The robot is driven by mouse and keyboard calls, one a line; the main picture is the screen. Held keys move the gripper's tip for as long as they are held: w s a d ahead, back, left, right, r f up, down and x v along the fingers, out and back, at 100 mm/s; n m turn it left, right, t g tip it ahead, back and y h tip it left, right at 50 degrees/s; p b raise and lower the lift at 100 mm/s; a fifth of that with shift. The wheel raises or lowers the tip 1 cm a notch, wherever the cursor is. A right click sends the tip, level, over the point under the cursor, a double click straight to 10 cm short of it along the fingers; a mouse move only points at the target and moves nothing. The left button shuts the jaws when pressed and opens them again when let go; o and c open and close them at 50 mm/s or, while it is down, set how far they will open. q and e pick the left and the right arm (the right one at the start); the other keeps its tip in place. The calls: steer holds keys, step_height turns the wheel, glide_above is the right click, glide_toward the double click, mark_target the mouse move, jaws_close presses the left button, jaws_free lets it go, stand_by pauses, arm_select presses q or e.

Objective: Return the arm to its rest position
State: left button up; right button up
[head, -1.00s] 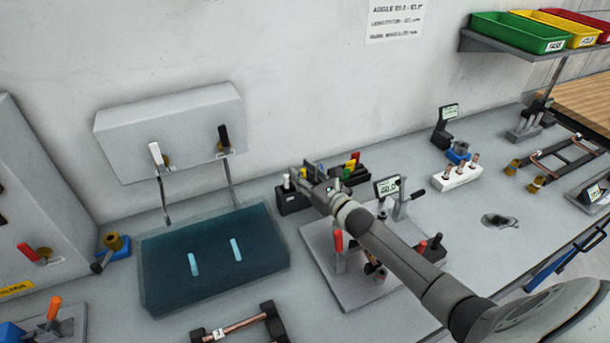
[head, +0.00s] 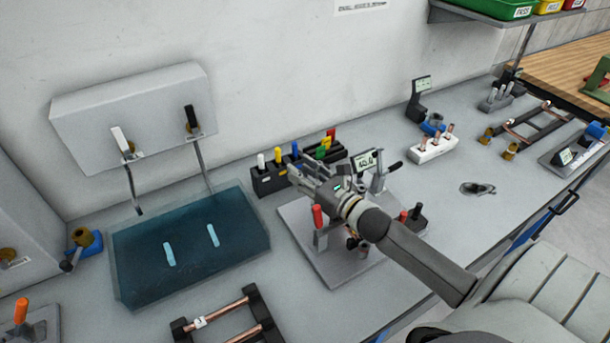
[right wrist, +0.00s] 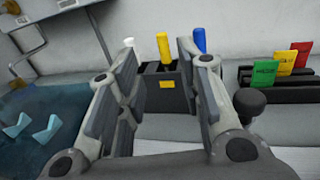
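My right gripper (head: 308,180) reaches in from the lower right in the head view, above the grey fixture plate (head: 297,227) with the red-handled clamp (head: 318,216). In the right wrist view its two fingers (right wrist: 158,95) stand apart with nothing between them. Beyond the fingers is a black holder (right wrist: 166,90) with white, yellow and blue handled tools. My left gripper is not in the head view.
A blue translucent basin (head: 190,262) lies to the left under a grey wall box (head: 130,115). A rack with copper tubes (head: 222,312) is at the front. A small display (head: 365,161) and a white block with copper pieces (head: 433,150) stand to the right.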

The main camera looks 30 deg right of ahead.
steer(key=shift+s, duration=0.3)
stand_by(0.4)
